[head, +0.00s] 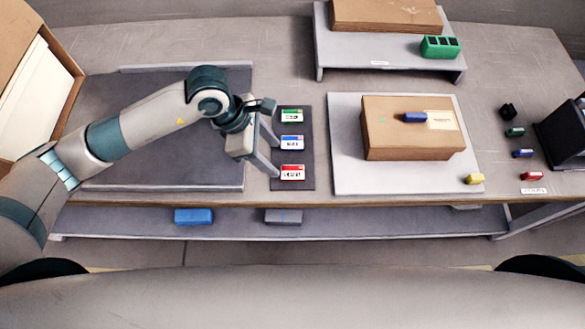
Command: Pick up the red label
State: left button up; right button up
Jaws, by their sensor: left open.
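The red label (292,172) lies at the near end of a dark strip (307,130) on the table. A blue label (291,142) and a green label (291,116) lie behind it on the same strip. My left gripper (275,158) is open and reaches in from the left. One fingertip is close to the left edge of the red label, and the other is by the blue label. I cannot tell whether either finger touches a label. My right gripper is not in view.
A cardboard box (390,140) with a blue item (414,118) on top stands on a pale mat (345,182) to the right. A raised shelf (350,52) with a green holder (440,47) is at the back. Small coloured pieces, including a yellow one (474,179), lie at the right.

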aim_at(291, 172)
pick_arm(q)
jog(key=p+x, duration=0.1)
jog(key=x, duration=0.2)
jog(key=shift+d+f, duration=0.2)
jog(key=shift+f, duration=0.15)
jog(key=shift+d+f, duration=0.15)
jog(key=shift+f, duration=0.3)
jog(key=shift+w+d+f+p, duration=0.1)
jog(key=shift+d+f+p, duration=0.2)
jog(key=shift+p, duration=0.3)
jog(key=p+x, duration=0.2)
jog(key=x, duration=0.1)
jog(key=shift+w+d+f, duration=0.15)
jog(key=shift+d+f, duration=0.05)
jog(key=shift+f, duration=0.1)
jog(key=shift+d+f, duration=0.1)
jog(key=shift+f, duration=0.25)
jog(key=c, duration=1.3)
